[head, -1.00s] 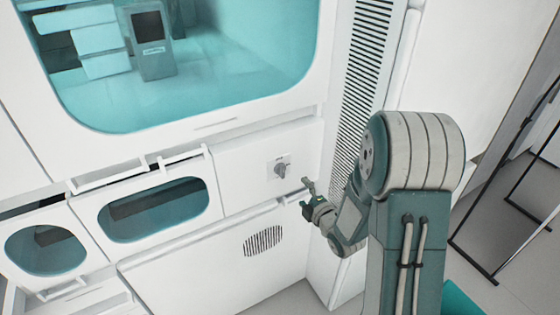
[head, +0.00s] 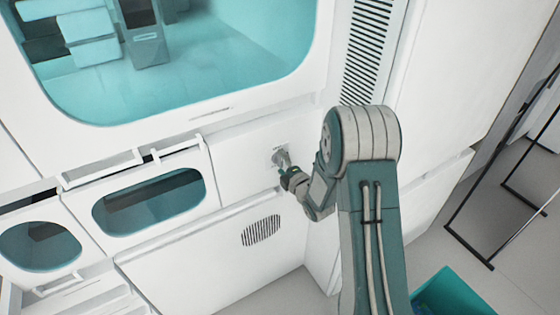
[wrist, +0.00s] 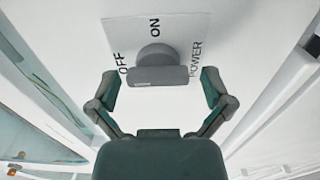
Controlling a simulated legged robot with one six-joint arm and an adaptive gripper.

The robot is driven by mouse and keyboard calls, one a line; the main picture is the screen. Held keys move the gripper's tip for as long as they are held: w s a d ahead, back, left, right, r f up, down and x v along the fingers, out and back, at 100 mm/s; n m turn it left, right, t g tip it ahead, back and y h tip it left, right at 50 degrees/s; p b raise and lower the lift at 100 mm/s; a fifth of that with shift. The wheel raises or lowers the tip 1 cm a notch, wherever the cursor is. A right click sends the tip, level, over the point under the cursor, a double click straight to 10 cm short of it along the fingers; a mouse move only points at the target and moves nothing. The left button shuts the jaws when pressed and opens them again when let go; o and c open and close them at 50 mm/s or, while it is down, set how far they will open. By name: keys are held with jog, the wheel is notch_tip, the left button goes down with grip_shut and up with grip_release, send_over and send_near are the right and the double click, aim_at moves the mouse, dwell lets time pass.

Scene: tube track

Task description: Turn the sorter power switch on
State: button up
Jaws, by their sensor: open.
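The power switch (wrist: 157,68) is a grey rotary knob on a white plate (wrist: 125,34) marked OFF, ON and POWER in the wrist view. Its grip bar lies across the picture there, and I cannot tell which mark it points to. In the head view the switch (head: 281,157) is on the white panel, partly covered by my gripper. My gripper (wrist: 161,88) is open, with one finger on each side of the knob and a visible gap on both sides. In the head view my gripper (head: 286,170) is right at the switch.
The white sorter cabinet (head: 225,152) has a large teal window (head: 215,70) above and two drawers with oval windows and handles to the left. A vent grille (head: 261,231) is below the switch. A teal bin (head: 455,295) and a black frame (head: 475,250) stand at right.

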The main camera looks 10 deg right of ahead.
jog(key=shift+w+a, duration=0.1)
jog(key=shift+w, duration=0.2)
jog(key=c, duration=1)
